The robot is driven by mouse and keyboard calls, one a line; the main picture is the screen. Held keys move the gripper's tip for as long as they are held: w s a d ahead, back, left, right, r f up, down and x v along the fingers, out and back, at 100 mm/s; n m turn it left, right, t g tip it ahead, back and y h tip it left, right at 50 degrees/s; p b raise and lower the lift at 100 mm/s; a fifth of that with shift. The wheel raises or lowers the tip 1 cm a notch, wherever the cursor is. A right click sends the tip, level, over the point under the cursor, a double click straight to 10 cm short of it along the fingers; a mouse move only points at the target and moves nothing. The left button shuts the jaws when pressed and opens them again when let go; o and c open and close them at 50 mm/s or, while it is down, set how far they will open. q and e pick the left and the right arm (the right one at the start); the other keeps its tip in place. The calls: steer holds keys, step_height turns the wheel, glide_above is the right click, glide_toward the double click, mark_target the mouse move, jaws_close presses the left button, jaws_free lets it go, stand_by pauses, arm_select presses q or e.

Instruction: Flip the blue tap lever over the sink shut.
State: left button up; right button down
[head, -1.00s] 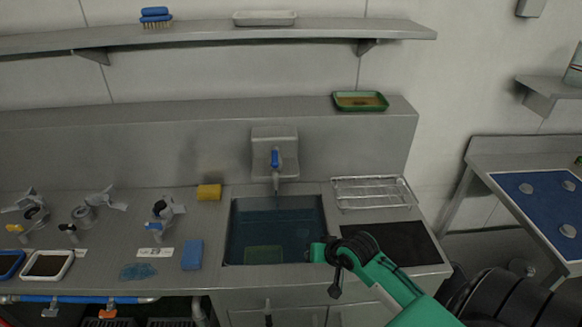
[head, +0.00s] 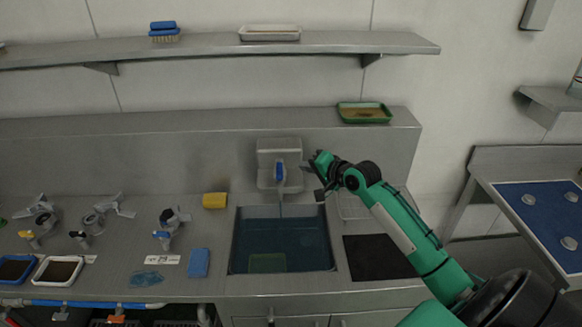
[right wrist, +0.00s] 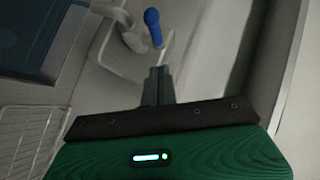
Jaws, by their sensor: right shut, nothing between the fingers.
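The tap's blue lever (head: 280,172) is on the front of the grey wall-mounted tap (head: 278,150). The lever hangs roughly downward in the head view. A thin pale line, looking like running water, drops from the spout into the sink (head: 234,240), which holds bluish water. My right gripper (head: 307,168) is just right of the lever, apart from it in the head view. In the right wrist view the lever (right wrist: 153,25) appears just beyond the closed, empty fingertips (right wrist: 159,70); contact cannot be told. My left gripper is out of view.
A wire rack (right wrist: 22,135) and a black mat (head: 380,258) are right of the sink, under my right arm. A yellow sponge (head: 215,200) and a blue cloth (head: 198,263) lie left of it. A green tray (head: 364,113) sits on the ledge above.

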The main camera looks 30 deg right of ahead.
mark_target(279, 169)
steer(key=w+a+f+p, duration=0.2)
steer(key=w+a, duration=0.1)
steer(key=shift+w+a+f, duration=0.1)
steer(key=shift+w+f, duration=0.15)
steer(key=shift+f, duration=0.1)
